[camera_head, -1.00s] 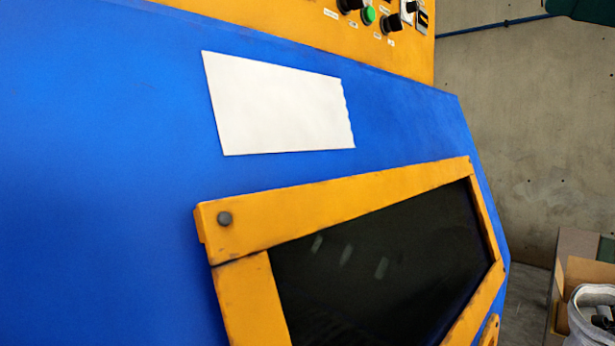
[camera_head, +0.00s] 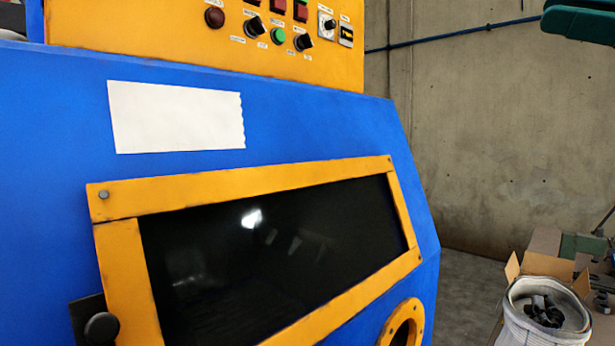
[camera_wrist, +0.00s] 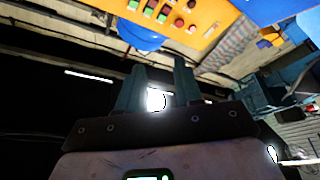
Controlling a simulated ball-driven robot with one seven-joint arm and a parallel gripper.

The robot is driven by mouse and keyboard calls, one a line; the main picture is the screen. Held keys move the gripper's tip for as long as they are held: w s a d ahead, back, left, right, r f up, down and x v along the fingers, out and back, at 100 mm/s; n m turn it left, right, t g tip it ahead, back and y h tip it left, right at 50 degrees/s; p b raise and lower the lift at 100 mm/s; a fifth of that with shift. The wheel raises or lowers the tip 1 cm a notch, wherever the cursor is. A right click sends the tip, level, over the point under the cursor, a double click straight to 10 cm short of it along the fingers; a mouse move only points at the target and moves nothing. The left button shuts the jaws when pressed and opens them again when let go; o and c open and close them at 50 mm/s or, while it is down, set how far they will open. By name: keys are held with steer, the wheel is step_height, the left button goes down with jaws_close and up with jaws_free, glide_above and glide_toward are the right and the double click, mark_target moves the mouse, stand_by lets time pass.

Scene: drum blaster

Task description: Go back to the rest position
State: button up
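The drum blaster is a blue cabinet (camera_head: 60,170) with a yellow-framed dark window (camera_head: 280,255). Its yellow control panel (camera_head: 130,40) carries knobs, buttons and switches. In the wrist view the yellow panel (camera_wrist: 195,22) shows upside down along the top. My gripper (camera_wrist: 158,72) has two teal fingers standing apart, with nothing between them but a bright light behind. It points up and away from the cabinet's front, touching nothing. In the head view a dark green part juts in at the upper right corner; I cannot tell whether it is my gripper.
A white sack (camera_head: 545,318) with dark pieces in it stands at the lower right, by an open cardboard box (camera_head: 543,264). A concrete wall (camera_head: 480,130) with a blue pipe (camera_head: 450,35) is behind. Some bare floor (camera_head: 468,290) shows between cabinet and sack.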

steer(key=w+f+m+t+h, duration=0.1)
steer(key=w+f+m+h, duration=0.3)
steer(key=f, duration=0.9)
steer(key=w+f+m+t+h, duration=0.2)
steer(key=w+f+m, duration=0.35)
steer(key=f, duration=0.75)
steer(key=s+a+f+m+g+h, duration=0.1)
steer(key=s+f+m+g+h, duration=0.15)
steer(key=f, duration=1.15)
steer(key=s+a+f+m+g+h, duration=0.1)
steer(key=a+f+m+h, duration=0.15)
steer(key=f, duration=1.05)
steer(key=s+a+f+m+g+h, duration=0.1)
steer(key=s+f+m+g+h, duration=0.1)
steer(key=s+f, duration=0.6)
steer(key=s+f+m+g+h, duration=0.15)
steer(key=s+f, duration=0.35)
steer(key=f, duration=0.6)
steer(key=s+d+f+m+g+h, duration=0.1)
steer(key=s+f+g+h, duration=0.1)
steer(key=s, duration=0.9)
steer(key=s+d+f+m+g+h, duration=0.1)
steer(key=s+f+g+h, duration=0.1)
steer(key=s+f+g, duration=0.2)
steer(key=s+f, duration=0.3)
steer(key=s, duration=0.5)
steer(key=shift+m, duration=0.3)
steer(key=shift+o, duration=0.3)
steer(key=shift+w+d, duration=0.1)
